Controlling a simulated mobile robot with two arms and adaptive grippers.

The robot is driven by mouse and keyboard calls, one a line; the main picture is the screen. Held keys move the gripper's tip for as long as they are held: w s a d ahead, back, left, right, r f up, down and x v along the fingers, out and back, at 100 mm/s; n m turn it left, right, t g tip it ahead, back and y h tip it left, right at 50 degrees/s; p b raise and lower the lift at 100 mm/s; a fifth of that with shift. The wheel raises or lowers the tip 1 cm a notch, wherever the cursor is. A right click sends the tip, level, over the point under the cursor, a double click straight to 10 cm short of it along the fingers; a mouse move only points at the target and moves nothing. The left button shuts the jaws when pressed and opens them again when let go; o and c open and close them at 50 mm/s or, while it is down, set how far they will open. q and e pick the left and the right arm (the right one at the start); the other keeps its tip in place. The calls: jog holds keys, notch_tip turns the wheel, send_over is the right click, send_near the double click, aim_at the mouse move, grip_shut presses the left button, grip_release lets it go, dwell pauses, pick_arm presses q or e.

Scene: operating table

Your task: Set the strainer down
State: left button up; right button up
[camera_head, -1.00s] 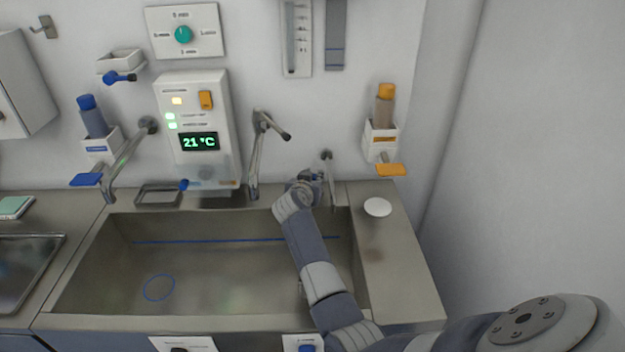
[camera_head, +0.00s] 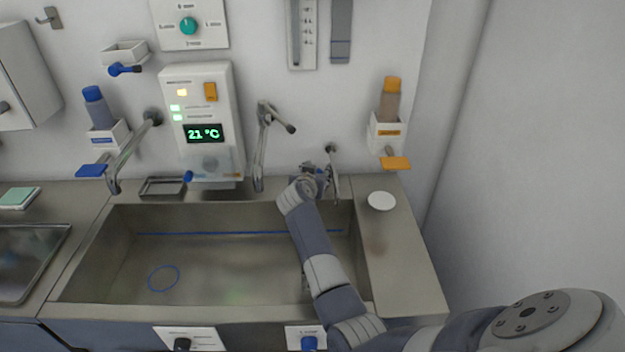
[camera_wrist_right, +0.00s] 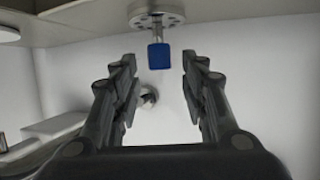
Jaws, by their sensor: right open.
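The strainer (camera_wrist_right: 157,17) shows in the right wrist view as a round metal disc with holes, a thin stem and a blue knob. That view looks upside down, and the disc appears to rest on the steel ledge. My right gripper (camera_wrist_right: 158,62) is open, with its fingers apart on either side of the blue knob and a visible gap on each side. In the head view my right gripper (camera_head: 318,177) is at the back right rim of the sink (camera_head: 115,255), and the strainer is hidden or too small to tell there. My left gripper is not in view.
A wall tap (camera_head: 333,172) stands close beside my right gripper, and a taller tap (camera_head: 261,150) is to its left. A white disc (camera_head: 381,201) lies on the right counter (camera_head: 405,265). A wire tray (camera_head: 163,188) sits at the back left rim. The sink basin looks empty.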

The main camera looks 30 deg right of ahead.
jog(key=v, duration=1.2)
